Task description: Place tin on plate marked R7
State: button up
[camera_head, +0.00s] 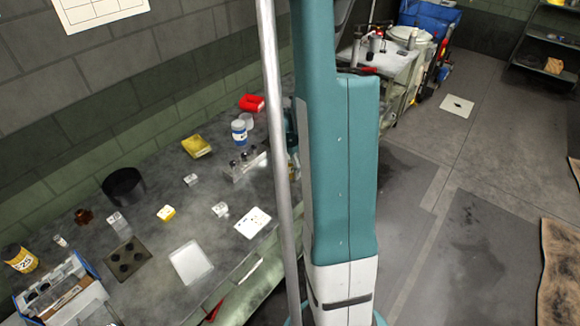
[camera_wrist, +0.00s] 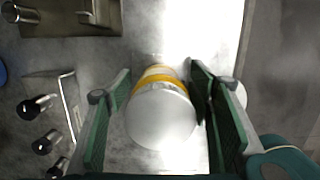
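A tin with a pale round lid and a yellow-orange band (camera_wrist: 162,110) stands between the fingers of my gripper (camera_wrist: 161,78) in the wrist view. The green pads flank it on both sides. A narrow gap shows beside the lid, so the gripper looks open around it. In the head view my arm hides the gripper and that tin. Candidate plates in the head view are a white plate with dark marks (camera_head: 264,216), a plain pale tray (camera_head: 190,263) and a dark plate with round spots (camera_head: 143,249). I cannot read R7 on any of them.
The bench holds a dark bowl (camera_head: 123,186), a yellow box (camera_head: 196,146), a blue-and-white jar (camera_head: 239,131), a red item (camera_head: 251,102) and a yellow tin (camera_head: 19,259). In the wrist view, metal pegs (camera_wrist: 42,105) on a bracket stand left of the fingers.

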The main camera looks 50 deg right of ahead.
aim_at(287, 155)
jog(key=shift+r, duration=0.2)
dwell(0.3)
jog(key=shift+a+r+p, duration=0.25)
jog(key=shift+a+r, duration=0.05)
jog(key=shift+r, duration=1.65)
jog(key=shift+a+r+p, duration=0.25)
jog(key=shift+a+r, duration=0.05)
jog(key=shift+r, duration=1.7)
jog(key=shift+a+r+p, duration=0.25)
jog(key=shift+a+r, duration=0.05)
jog(key=shift+r, duration=1.65)
